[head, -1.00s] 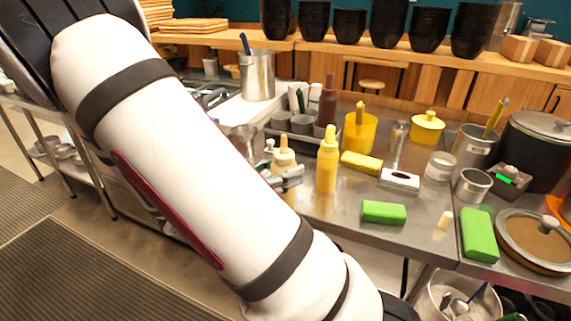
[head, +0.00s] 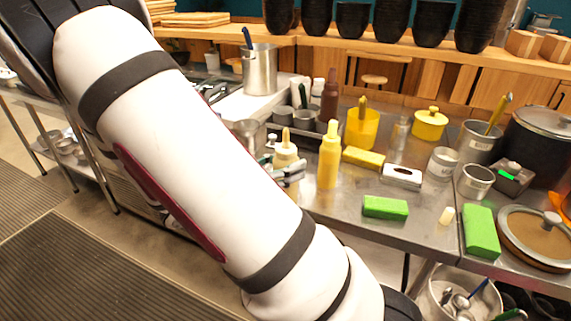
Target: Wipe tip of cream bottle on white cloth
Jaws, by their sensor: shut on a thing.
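My gripper (head: 291,172) shows as small grey fingers just past the edge of my white arm. It is shut on the cream bottle (head: 285,152), a pale squeeze bottle with a tan tip. The bottle is roughly upright with its tip up, left of a yellow squeeze bottle (head: 329,163). My arm hides its lower part, so I cannot tell whether its base touches the table. A flat white surface (head: 235,108) lies behind it, under a metal pot; I cannot tell whether this is the white cloth.
A grey tray of cups and a brown bottle (head: 329,100) stand behind the gripper. To the right are a yellow tub (head: 362,130), a yellow block (head: 363,158), a white-topped box (head: 402,176) and green blocks (head: 385,207).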

